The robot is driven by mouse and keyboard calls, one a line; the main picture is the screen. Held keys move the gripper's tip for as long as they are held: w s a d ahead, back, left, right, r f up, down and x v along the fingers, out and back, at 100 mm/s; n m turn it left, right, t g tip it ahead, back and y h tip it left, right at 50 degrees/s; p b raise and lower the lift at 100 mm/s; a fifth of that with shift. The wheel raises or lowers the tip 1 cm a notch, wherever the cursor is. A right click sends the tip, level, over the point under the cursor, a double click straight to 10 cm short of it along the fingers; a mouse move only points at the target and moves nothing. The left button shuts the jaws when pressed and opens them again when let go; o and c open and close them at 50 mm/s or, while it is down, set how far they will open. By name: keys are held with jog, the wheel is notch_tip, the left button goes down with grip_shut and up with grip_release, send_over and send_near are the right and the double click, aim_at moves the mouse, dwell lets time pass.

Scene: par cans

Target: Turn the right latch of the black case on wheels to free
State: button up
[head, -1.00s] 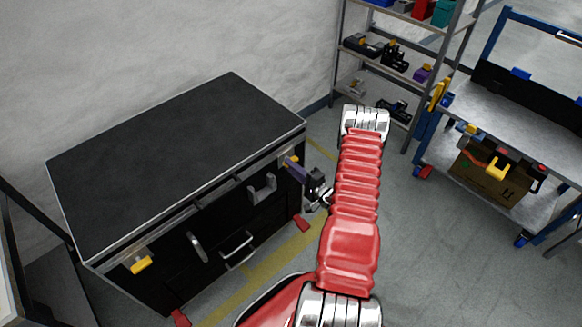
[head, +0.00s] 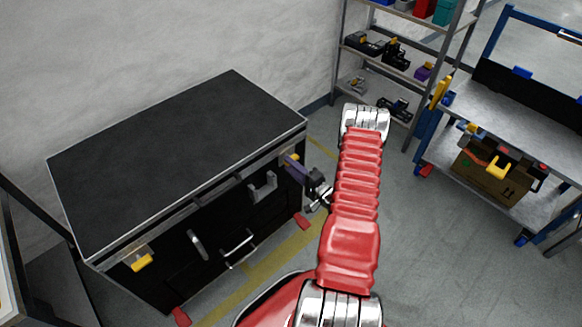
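The black case on wheels (head: 180,150) stands against the wall at the left in the head view, its lid down. Its right latch (head: 289,158) is yellow, high on the front near the right corner, and mostly hidden by my gripper. The left latch (head: 141,262) is yellow too, near the left end of the front. My gripper (head: 290,165) is at the right latch, reaching it from the front right. The fingers are small and seen from behind, so I cannot tell whether they grip the latch.
Grey handles (head: 264,186) stand out from the case front beside my gripper. Red caster pedals (head: 301,221) sit low at its corners. A shelf rack (head: 380,68) and a blue cart (head: 450,150) stand at the right. The floor between is clear.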

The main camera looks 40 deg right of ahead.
jog(key=shift+d, duration=0.1)
jog(key=s, duration=1.3)
jog(key=shift+s+d, duration=0.15)
jog(key=shift+s, duration=0.25)
dwell(0.4)
